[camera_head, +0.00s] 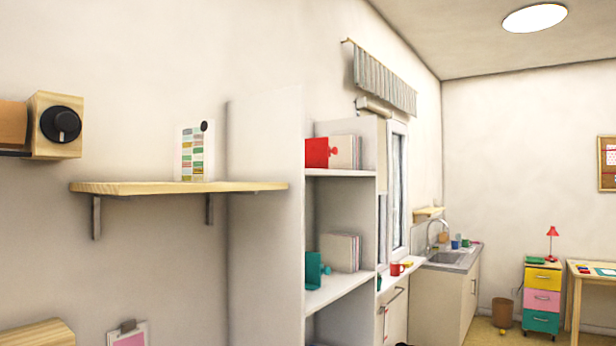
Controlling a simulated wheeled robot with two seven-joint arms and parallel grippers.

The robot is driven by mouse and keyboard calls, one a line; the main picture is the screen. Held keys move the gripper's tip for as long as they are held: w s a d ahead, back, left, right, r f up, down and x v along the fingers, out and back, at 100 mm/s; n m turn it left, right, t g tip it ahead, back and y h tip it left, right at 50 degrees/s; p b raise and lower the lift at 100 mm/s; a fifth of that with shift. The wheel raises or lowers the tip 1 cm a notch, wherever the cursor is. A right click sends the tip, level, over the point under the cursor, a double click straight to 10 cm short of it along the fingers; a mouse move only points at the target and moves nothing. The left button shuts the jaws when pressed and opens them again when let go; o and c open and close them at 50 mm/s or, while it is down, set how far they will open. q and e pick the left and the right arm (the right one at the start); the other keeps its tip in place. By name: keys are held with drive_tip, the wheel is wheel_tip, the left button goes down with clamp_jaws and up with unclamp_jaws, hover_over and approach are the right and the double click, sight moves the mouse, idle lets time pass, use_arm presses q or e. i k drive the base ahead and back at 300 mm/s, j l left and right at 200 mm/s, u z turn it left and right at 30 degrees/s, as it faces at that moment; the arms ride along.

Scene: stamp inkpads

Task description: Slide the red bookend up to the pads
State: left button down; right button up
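The red bookend (318,152) stands on the upper shelf of the white shelf unit, near its front left edge. A knob sticks out from its right side. The pads (343,152), a row of thin upright pale slabs, stand on the same shelf just right of the bookend. Whether the bookend's plate touches them cannot be told from here; the knob reaches close to them. Neither of my grippers is in view.
A teal bookend (314,269) and more pads (341,252) stand on the lower shelf (340,289). A wooden wall shelf (150,187) with a colourful card (195,151) juts out at left. A window and sink counter (452,258) lie beyond the unit.

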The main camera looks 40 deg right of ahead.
sight(318, 151)
drive_tip(key=l+u, duration=0.35)
drive_tip(key=l, duration=1.8)
drive_tip(key=k+l, duration=0.1)
drive_tip(key=l, duration=0.3)
drive_tip(key=k+l, duration=0.1)
drive_tip(key=l, duration=0.3)
